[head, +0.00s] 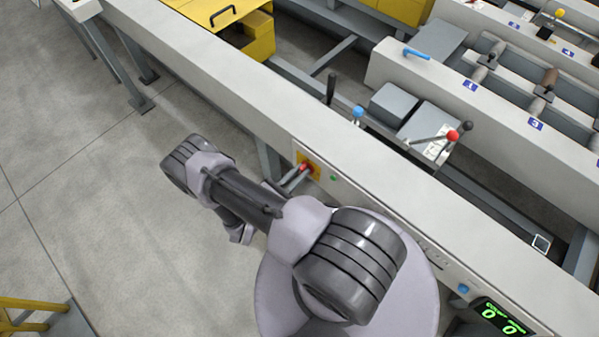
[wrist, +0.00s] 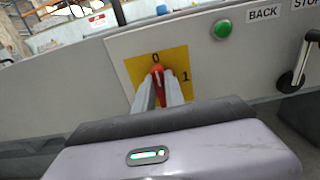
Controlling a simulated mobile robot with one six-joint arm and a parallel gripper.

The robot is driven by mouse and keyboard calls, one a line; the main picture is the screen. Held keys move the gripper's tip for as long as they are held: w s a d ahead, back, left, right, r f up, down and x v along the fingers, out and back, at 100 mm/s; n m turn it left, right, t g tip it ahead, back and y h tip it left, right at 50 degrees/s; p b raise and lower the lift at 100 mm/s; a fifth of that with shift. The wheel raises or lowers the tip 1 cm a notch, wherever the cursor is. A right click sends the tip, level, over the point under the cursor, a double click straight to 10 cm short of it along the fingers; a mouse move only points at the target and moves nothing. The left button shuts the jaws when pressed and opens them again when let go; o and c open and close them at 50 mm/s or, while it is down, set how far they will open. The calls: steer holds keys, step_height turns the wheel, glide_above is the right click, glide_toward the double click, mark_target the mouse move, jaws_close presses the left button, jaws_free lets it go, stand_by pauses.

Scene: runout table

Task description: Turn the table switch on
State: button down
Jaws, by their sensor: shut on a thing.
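The table switch is a red rotary handle (wrist: 158,78) on a yellow plate (wrist: 177,56) marked 0 at the top and 1 at the right. In the wrist view the red handle stands about upright, towards the 0. My gripper (wrist: 159,82) is shut on the handle, with one finger on each side of it. In the head view the yellow plate (head: 314,171) sits on the near side of the long beam, and my gripper (head: 302,170) reaches it from the lower left.
A green button (wrist: 222,29) sits right of the switch, beside a BACK label (wrist: 263,14). A black lever (wrist: 302,62) is farther right. In the head view, levers with red and black knobs (head: 453,136) stand beyond the beam (head: 400,205).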

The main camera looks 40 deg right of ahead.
steer(key=shift+s+f+m+b, duration=0.15)
steer(key=shift+s+f+m, duration=0.05)
steer(key=shift+m, duration=2.75)
steer(key=shift+s+f+m+b, duration=0.15)
steer(key=shift+s+f+m, duration=0.1)
steer(key=shift+m, duration=2.65)
steer(key=shift+s+f+m+b, duration=0.15)
steer(key=shift+s+m, duration=0.05)
steer(key=shift+m, duration=2.75)
steer(key=c, duration=1.4)
jaws_free()
